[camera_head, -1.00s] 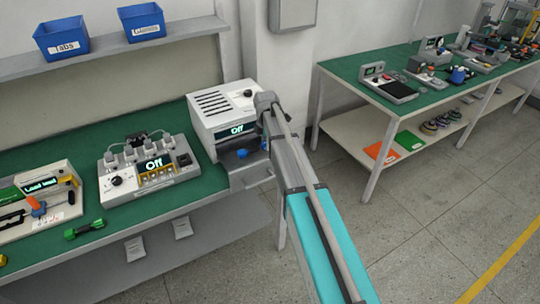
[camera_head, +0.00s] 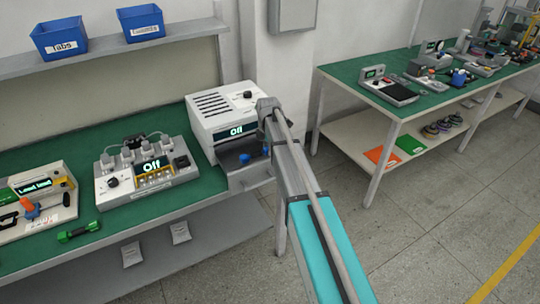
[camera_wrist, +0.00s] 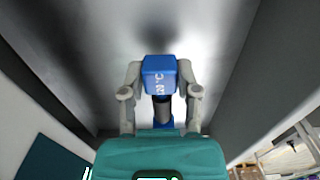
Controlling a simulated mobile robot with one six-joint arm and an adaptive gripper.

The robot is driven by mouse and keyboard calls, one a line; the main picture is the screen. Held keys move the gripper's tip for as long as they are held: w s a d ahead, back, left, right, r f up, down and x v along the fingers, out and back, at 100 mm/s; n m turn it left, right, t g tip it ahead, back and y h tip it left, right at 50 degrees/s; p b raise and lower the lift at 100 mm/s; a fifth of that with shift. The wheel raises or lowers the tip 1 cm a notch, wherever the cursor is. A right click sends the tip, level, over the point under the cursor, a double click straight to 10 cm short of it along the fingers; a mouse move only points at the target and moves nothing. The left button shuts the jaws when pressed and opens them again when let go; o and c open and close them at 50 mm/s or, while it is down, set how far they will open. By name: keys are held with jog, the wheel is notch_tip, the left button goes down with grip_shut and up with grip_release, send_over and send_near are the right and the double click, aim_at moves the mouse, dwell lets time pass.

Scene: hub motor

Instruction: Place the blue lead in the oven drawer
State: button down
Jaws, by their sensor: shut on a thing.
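The oven (camera_head: 222,112) is a white box with vents and a lit "Off" display, at the bench's right end. Its grey drawer (camera_head: 236,183) stands open below the display. The drawer's metal floor (camera_wrist: 85,55) and walls surround the wrist view. My gripper (camera_wrist: 160,80) is shut on the blue lead (camera_wrist: 159,70), a blue block marked "120°C" with a dark stem and more blue beneath. The lead is over or in the drawer; I cannot tell if it touches the floor. In the head view, blue parts (camera_head: 245,158) show at the drawer; my arm partly hides this area.
A grey power unit (camera_head: 148,175) with an "Off" display stands left of the oven. A green-handled tool (camera_head: 78,232) lies at the bench's front edge. Blue bins (camera_head: 60,38) sit on the shelf above. Another green bench (camera_head: 345,72) stands at right, with open floor between.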

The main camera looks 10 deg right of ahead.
jog(key=shift+f+b, duration=0.65)
jog(key=shift+f, duration=0.3)
jog(key=shift+f, duration=0.15)
jog(key=shift+c, duration=1.7)
grip_release()
jog(key=shift+r, duration=0.2)
notch_tip(320, 180, up, 12)
jog(key=p, duration=1.2)
